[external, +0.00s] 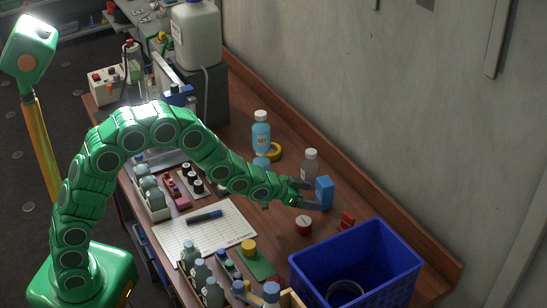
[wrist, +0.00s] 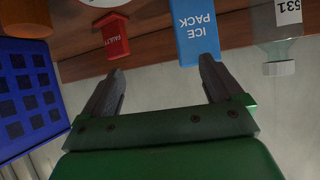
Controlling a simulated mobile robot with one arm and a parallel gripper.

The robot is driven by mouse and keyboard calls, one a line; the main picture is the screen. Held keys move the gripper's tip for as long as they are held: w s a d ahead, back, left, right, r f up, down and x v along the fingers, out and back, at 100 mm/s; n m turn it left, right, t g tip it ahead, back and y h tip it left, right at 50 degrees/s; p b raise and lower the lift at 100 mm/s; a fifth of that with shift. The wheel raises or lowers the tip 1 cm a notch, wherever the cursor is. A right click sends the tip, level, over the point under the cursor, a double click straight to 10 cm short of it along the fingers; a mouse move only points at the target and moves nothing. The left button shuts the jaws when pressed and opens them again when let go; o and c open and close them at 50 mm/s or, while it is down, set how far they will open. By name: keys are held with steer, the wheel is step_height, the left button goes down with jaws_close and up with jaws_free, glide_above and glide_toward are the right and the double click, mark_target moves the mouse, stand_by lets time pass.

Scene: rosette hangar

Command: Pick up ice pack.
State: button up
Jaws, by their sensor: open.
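The ice pack (external: 324,190) is a small upright blue block on the wooden bench, just beyond my gripper. In the wrist view the ice pack (wrist: 196,36) shows its white lettering upside down. My gripper (external: 308,194) is open and empty, close to the block. In the wrist view my gripper (wrist: 162,66) has its fingers spread apart. The ice pack lies ahead of the right fingertip, off to the right of the middle of the gap. The fingertip overlaps its lower edge in the picture, and I cannot tell whether they touch.
A clear bottle (external: 310,163) stands close behind the ice pack. A red FAULT tag (wrist: 114,36) shows left of it in the wrist view. A white-topped red tin (external: 304,225) and a blue crate (external: 395,252) are nearby. The wall runs along the bench's back edge.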

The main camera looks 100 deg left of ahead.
mark_target(319, 188)
steer(key=shift+n+t+y, duration=0.3)
steer(key=shift+t+y, duration=0.1)
steer(key=shift+y, duration=0.2)
steer(key=a, duration=0.1)
steer(key=a+f, duration=0.1)
steer(key=a, duration=0.1)
steer(key=a+f, duration=0.1)
steer(key=a, duration=0.1)
steer(key=shift+s+a, duration=0.2)
steer(key=shift+s, duration=0.1)
steer(key=shift+a+f, duration=0.25)
steer(key=shift+a, duration=0.15)
steer(key=shift+x, duration=3.95)
steer(key=shift+c, duration=0.2)
steer(key=c, duration=1.2)
